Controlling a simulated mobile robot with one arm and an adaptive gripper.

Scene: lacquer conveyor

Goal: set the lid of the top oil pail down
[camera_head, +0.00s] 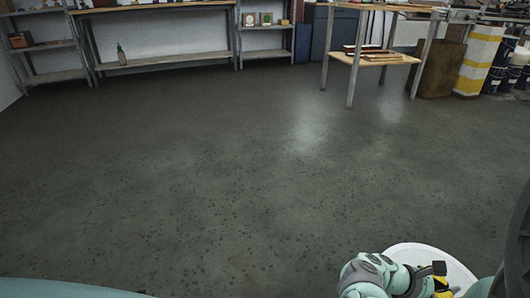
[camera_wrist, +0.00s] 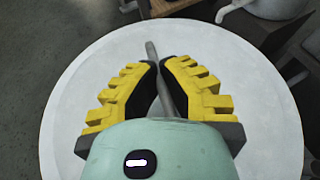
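A round white lid (camera_wrist: 222,48) fills most of the wrist view. A grey bar-like handle (camera_wrist: 151,50) runs across its middle. My gripper (camera_wrist: 161,66) has its yellow and black fingers closed on either side of this handle. In the head view the lid (camera_head: 412,250) shows at the lower right, partly behind my gripper (camera_head: 441,275). No pail can be made out under the lid; what lies beneath it is hidden.
Open grey floor (camera_head: 210,170) fills the middle of the head view. A wooden-topped table (camera_head: 365,60) stands at the back right, near a yellow-and-white striped post (camera_head: 479,62) and dark drums (camera_head: 497,68). Shelving and a long bench (camera_head: 165,62) line the back.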

